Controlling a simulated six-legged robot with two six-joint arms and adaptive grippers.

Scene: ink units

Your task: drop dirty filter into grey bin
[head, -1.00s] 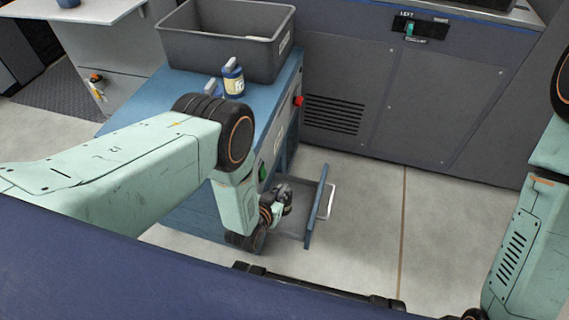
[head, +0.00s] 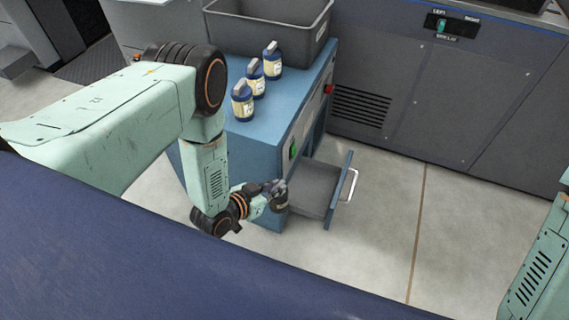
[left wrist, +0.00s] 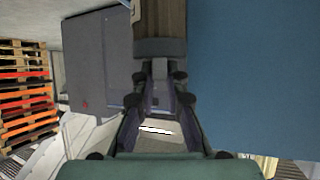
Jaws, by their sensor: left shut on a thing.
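The grey bin (head: 312,45) stands on top of the blue cart, cut off by the top edge of the head view. My left gripper (head: 276,194) is low in front of the cart, beside the left side of the open drawer. It is shut on the filter, which shows only as a small dark piece at the fingers (head: 281,205). In the left wrist view the fingers (left wrist: 160,88) close on the grey end of the brown filter (left wrist: 160,20). My right gripper is not in view; only part of its arm shows at the right edge.
A grey machine (head: 440,95) stands behind. The floor at right is clear.

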